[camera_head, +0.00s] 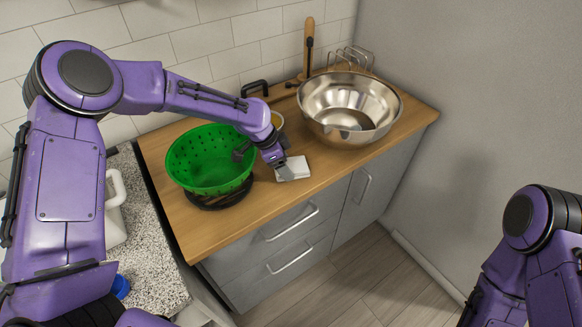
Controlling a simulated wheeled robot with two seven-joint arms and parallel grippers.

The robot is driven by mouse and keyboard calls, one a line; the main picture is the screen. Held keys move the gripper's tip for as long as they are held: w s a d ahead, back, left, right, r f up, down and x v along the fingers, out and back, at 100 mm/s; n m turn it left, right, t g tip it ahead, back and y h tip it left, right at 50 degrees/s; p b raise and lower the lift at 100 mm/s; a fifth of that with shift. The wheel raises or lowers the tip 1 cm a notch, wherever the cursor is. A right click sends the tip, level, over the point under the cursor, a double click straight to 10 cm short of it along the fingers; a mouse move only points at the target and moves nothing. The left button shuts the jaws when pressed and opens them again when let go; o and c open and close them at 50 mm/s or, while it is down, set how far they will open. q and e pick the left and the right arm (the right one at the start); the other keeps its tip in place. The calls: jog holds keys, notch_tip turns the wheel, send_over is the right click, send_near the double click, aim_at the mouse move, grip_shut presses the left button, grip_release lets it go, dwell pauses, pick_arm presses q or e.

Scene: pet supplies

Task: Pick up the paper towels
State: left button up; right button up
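A small flat white stack, likely the paper towels (298,169), lies on the wooden counter to the right of the green colander. My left arm reaches in over the colander. My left gripper (281,168) points down at the left side of the white stack and overlaps it in the picture. Its fingers are small and partly hidden, so I cannot tell whether they are open or shut, or whether they touch the stack. My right arm shows at the lower right, and its gripper is outside the picture.
The green colander (195,160) sits on a dark round base left of the stack. A large steel bowl (345,90) stands behind right. A wooden-handled item (308,45) and a wire rack (350,58) are by the wall. The wooden counter (230,223) is clear in front.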

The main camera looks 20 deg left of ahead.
aim_at(291, 165)
pick_arm(q)
jog(key=shift+w+r+b, duration=0.1)
jog(key=shift+r+b, duration=0.15)
jog(key=shift+b, duration=0.05)
notch_tip(291, 165, up, 3)
jog(key=shift+d+f+b, duration=0.1)
jog(key=shift+b, duration=0.65)
jog(key=s+d+r+b, duration=0.1)
jog(key=s+d+r, duration=0.2)
jog(key=s+r, duration=0.2)
jog(key=s+d+r+b, duration=0.2)
jog(key=s+r, duration=0.2)
jog(key=s, duration=0.4)
jog(key=shift+d+r, duration=0.35)
jog(key=shift+d, duration=0.05)
